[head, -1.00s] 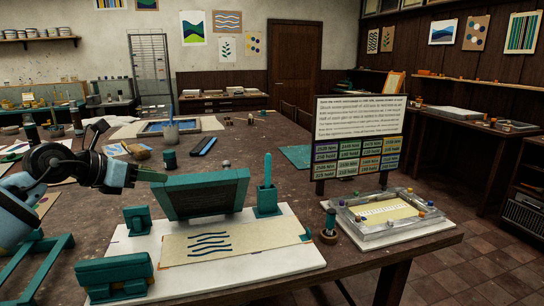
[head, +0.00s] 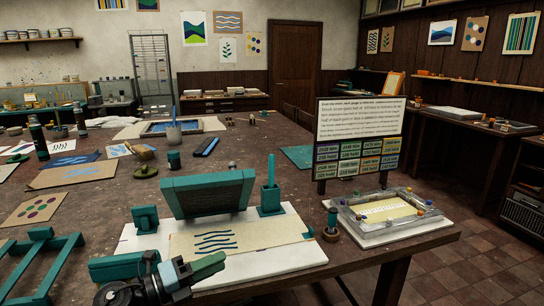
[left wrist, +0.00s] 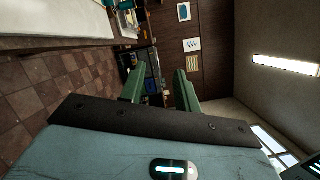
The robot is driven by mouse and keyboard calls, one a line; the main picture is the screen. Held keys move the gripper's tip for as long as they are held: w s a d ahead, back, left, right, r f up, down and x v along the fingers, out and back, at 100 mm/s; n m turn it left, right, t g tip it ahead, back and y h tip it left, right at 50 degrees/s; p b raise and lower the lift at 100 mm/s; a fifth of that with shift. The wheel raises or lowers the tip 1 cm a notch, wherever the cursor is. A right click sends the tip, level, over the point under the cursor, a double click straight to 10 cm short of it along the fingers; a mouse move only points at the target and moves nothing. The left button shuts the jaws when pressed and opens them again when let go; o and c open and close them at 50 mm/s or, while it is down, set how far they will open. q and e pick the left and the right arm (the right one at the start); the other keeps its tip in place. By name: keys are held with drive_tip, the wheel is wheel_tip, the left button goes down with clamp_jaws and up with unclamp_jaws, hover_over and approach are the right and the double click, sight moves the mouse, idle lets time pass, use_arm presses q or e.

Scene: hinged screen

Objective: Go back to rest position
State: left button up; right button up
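The hinged screen (head: 209,194), a teal frame around a dark panel, stands tilted up at the back of a white base board (head: 275,262). A tan sheet (head: 265,236) with dark blue wavy lines lies on the board in front of it. My left gripper (head: 217,264) is at the bottom of the head view, in front of the sheet and apart from the screen. In the left wrist view its two green fingers (left wrist: 158,78) stand apart with nothing between them. It partly hides a teal block at the board's front left (head: 112,267). My right gripper is not in view.
A teal holder with an upright handle (head: 270,198) stands right of the screen. A small pot (head: 331,228), a grey tray (head: 388,212) and a text board (head: 358,120) stand at the table's right. Papers and jars lie on the left. Floor is clear beyond the right edge.

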use_arm(q)
drive_tip(key=s+a+f+n+t+y+p, duration=0.1)
drive_tip(key=s+a+f+n+t+y, duration=0.15)
drive_tip(key=s+f+n+y, duration=0.5)
drive_tip(key=s+a+f+n+t+y, duration=0.1)
drive_tip(key=s+f+n+t+y, duration=0.15)
drive_tip(key=s+f+n, duration=0.85)
drive_tip(key=s+a+f+n+g+y, duration=0.1)
drive_tip(key=s+a+f+n+g, duration=0.1)
drive_tip(key=s+f+n, duration=0.5)
drive_tip(key=s+a+f+n+g+y+p, duration=0.1)
drive_tip(key=s+f+n+g, duration=0.3)
drive_tip(key=s, duration=1)
wheel_tip(320, 180, down, 3)
drive_tip(key=a+n+y, duration=0.1)
drive_tip(key=n, duration=0.1)
drive_tip(key=shift+n+y, duration=0.3)
drive_tip(key=shift+n, duration=0.05)
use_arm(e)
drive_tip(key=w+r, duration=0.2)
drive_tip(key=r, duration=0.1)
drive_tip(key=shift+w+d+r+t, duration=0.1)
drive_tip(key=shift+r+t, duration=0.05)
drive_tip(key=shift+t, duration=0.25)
